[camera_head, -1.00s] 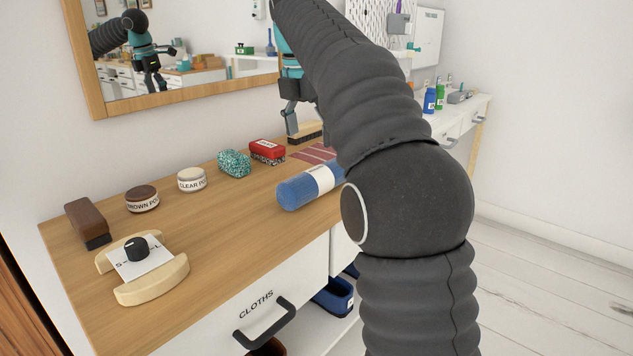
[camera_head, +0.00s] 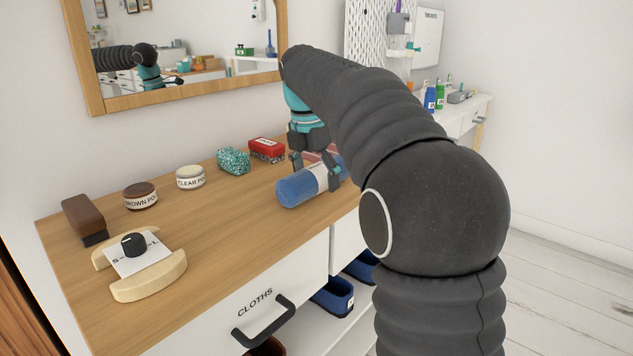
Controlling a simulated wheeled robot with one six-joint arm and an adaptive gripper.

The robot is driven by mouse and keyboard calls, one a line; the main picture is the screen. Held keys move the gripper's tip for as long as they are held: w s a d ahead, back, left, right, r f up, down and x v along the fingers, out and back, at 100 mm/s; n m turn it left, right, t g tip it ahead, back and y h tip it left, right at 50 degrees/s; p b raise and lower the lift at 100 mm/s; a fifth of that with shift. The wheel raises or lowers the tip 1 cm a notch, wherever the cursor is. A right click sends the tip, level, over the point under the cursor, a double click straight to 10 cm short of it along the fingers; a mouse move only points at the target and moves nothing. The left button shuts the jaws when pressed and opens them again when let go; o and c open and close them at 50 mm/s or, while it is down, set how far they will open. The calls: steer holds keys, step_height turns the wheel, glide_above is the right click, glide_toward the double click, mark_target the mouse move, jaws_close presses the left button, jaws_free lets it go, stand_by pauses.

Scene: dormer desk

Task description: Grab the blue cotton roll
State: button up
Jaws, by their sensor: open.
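The blue cotton roll (camera_head: 297,190) lies on its side on the wooden desk top, with a white label band around its middle. Its right end is partly hidden by my gripper and arm. My gripper (camera_head: 317,178) is open and points down over the roll. One finger is at the far side of the roll and the other at the near right side by the label. I cannot tell whether the fingers touch it.
A red tin (camera_head: 267,150) and a teal speckled block (camera_head: 233,161) stand behind the roll. Two polish tins, a brown brush (camera_head: 85,220) and a wooden holder with a black knob (camera_head: 134,245) are further left. The desk top (camera_head: 225,230) left of the roll is clear.

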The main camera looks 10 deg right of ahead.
steer(key=c, duration=1.4)
steer(key=shift+o, duration=0.2)
steer(key=shift+r, duration=0.1)
